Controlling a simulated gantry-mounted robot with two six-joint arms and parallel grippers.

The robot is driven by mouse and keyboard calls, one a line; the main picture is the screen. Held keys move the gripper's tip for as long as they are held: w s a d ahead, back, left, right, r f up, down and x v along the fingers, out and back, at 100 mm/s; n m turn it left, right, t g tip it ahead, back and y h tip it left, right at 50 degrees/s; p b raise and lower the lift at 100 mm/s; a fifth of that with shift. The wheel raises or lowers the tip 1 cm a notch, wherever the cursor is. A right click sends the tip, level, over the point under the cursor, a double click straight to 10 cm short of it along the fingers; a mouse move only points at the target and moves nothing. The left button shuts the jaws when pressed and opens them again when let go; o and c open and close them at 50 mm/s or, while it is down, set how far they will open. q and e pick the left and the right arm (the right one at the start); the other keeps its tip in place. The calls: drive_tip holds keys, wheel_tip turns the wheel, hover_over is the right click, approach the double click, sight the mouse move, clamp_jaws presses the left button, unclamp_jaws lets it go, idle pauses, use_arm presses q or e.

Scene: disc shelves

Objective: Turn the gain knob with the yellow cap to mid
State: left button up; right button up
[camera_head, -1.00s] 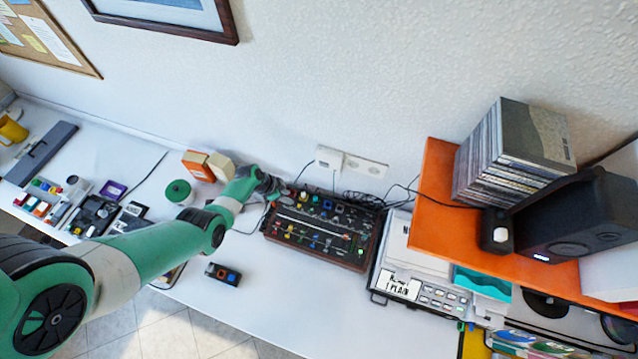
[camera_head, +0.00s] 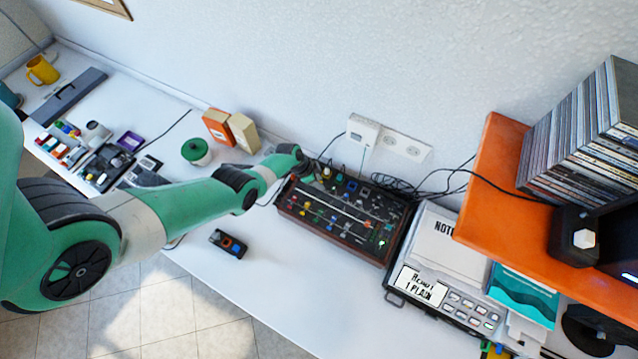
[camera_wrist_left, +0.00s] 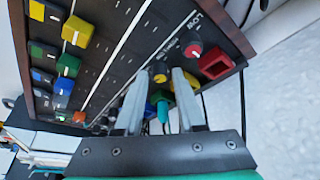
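The mixer panel (camera_head: 290,204) lies on the white desk, dark with a brown wooden rim; it also fills much of the left wrist view (camera_wrist_left: 110,55). A small round knob with a yellow cap (camera_wrist_left: 160,78) shows between my left fingertips in the left wrist view. Its pointer is too small to read. My left gripper (camera_wrist_left: 160,74) is open over the panel, with a finger apart on each side of this knob; I cannot tell any contact. In the head view my left gripper (camera_head: 308,167) is at the panel's back left corner, its fingers mostly hidden. My right gripper is not in view.
A red knob (camera_wrist_left: 193,50) and a red square button (camera_wrist_left: 215,64) sit close to the right finger. A larger yellow cap (camera_wrist_left: 77,31) is farther left. Cables (camera_head: 385,183) run behind the panel. An orange shelf (camera_head: 490,190) stands right; a small dark box (camera_head: 228,243) lies in front.

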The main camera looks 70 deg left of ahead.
use_arm(q)
clamp_jaws()
